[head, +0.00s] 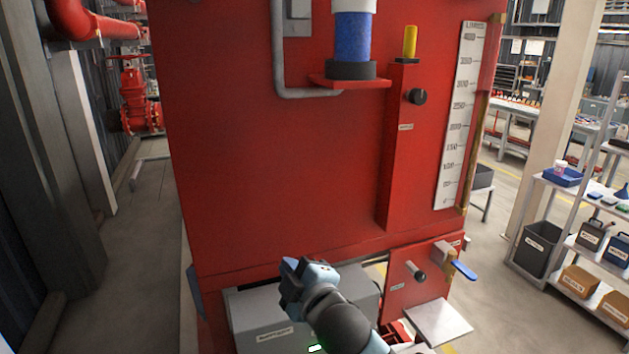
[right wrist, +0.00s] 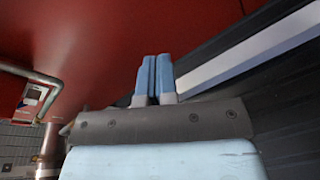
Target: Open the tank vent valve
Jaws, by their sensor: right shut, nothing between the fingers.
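A tall red tank (head: 280,170) fills the middle of the head view. A red column on its front carries a black round knob (head: 417,97) and an upright yellow handle (head: 410,42). Lower right, a red panel (head: 398,293) holds a grey-tipped knob or lever (head: 415,271), with a blue lever (head: 463,270) beside it. The labels are too small to read, so I cannot tell which is the vent valve. My right gripper (head: 290,272) is shut and empty, low before the tank, left of these controls. Its closed blue fingers show in the right wrist view (right wrist: 154,78). My left gripper is not in view.
A grey box (head: 255,315) stands low at the tank. A white level scale (head: 461,115) runs up its right side. A small light plate (head: 440,322) juts out lower right. Shelves with bins (head: 580,250) stand at right; red pipes (head: 100,25) at upper left.

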